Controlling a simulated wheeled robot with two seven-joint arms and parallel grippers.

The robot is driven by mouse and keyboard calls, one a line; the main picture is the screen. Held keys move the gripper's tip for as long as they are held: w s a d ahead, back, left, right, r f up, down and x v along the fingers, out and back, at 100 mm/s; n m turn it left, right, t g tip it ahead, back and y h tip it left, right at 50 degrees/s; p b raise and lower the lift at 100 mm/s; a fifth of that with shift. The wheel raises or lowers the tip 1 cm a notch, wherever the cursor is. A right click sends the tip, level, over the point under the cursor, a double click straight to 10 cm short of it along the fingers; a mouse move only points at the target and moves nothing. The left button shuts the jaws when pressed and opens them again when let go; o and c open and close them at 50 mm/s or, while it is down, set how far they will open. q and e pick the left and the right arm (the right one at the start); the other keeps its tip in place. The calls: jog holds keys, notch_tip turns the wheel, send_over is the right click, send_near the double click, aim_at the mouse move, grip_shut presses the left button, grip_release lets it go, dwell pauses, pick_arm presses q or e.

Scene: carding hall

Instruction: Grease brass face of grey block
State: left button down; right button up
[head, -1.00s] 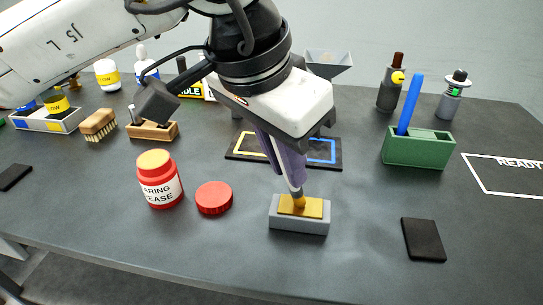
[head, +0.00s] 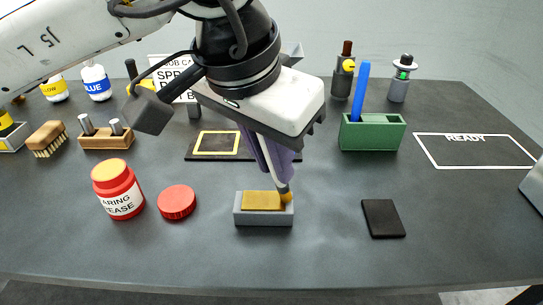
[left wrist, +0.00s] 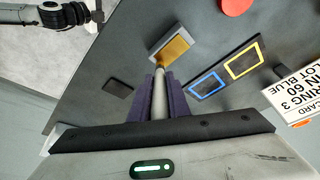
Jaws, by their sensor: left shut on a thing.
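The grey block (head: 263,218) lies on the table with its brass face (head: 260,201) up; it also shows in the left wrist view (left wrist: 155,43). My left gripper (head: 275,165) is shut on a thin grey-handled applicator (left wrist: 159,95), between purple fingers. The applicator points down, and its yellowish tip (head: 286,197) is at the right end of the brass face. Contact and any grease film are too small to tell. The red grease jar (head: 118,190) stands open, showing a yellow-orange top. Its red lid (head: 177,202) lies beside it. An arm, probably my right, shows in the left wrist view; its fingers cannot be made out.
A black pad (head: 382,218) lies right of the block. A green holder (head: 371,135) with a blue stick (head: 361,90) stands behind it. A mat with a yellow outline (head: 216,143) lies behind the block. A wooden brush (head: 47,138) and wooden rack (head: 106,140) stand left. Front table is clear.

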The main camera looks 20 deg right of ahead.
pick_arm(q)
jog(key=shift+r+p, duration=2.2)
jog(key=shift+r, duration=0.95)
jog(key=shift+r+p, duration=1.25)
jog(key=shift+r, duration=0.2)
jog(key=shift+f, duration=0.1)
